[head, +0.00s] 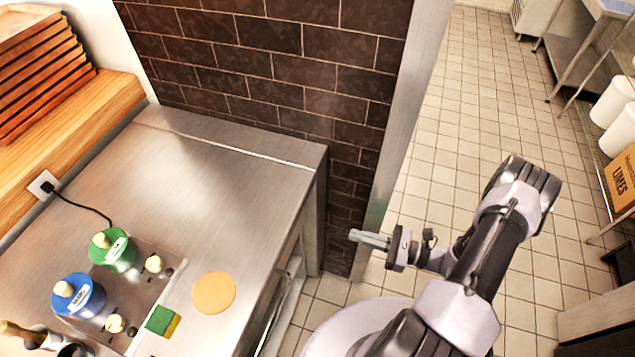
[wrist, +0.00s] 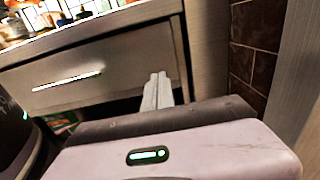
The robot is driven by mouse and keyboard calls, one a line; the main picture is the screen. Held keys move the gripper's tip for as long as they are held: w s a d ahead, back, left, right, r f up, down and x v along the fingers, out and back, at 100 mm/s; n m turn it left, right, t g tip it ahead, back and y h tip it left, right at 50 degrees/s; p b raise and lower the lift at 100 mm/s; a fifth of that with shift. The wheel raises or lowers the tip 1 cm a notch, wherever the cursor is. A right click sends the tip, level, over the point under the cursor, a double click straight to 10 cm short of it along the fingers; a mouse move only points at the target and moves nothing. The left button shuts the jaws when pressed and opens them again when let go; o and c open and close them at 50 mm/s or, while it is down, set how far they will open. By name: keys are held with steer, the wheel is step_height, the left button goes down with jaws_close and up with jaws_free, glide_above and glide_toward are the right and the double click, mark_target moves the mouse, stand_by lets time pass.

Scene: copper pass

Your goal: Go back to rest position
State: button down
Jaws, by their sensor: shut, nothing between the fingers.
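My gripper (head: 368,238) is shut and empty. In the head view it points left, just off the right end of the steel counter (head: 235,165), above the tiled floor. My arm is folded at the lower right of that view. In the wrist view the closed fingers of my gripper (wrist: 157,90) stand in front of the counter's drawer front (wrist: 100,75). No contact with the counter shows.
On the counter are a blue-lidded pot (head: 78,297), a green-lidded pot (head: 113,250), a round tan disc (head: 214,292) and a green-yellow sponge (head: 162,321). A dark brick wall (head: 290,70) ends in a pale post (head: 408,120). Open tiled floor (head: 460,130) lies right.

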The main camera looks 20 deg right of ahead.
steer(key=a+r+n+g+h, duration=0.2)
steer(key=a+r+n+g, duration=0.3)
steer(key=r, duration=0.5)
steer(key=a+r+n+g+h, duration=0.1)
steer(key=a+r+n+g, duration=0.3)
steer(key=r+n+g, duration=0.4)
steer(key=s+a+r+n+t+h, duration=0.3)
steer(key=s+r+n+h, duration=0.1)
steer(key=r, duration=0.4)
steer(key=s+a+r+n+t+h, duration=0.3)
steer(key=s+r+n+t+h, duration=0.1)
steer(key=r, duration=0.4)
steer(key=shift+s+a+r+n+h, duration=0.3)
steer(key=shift+s+a+h, duration=0.1)
steer(key=shift+s, duration=0.3)
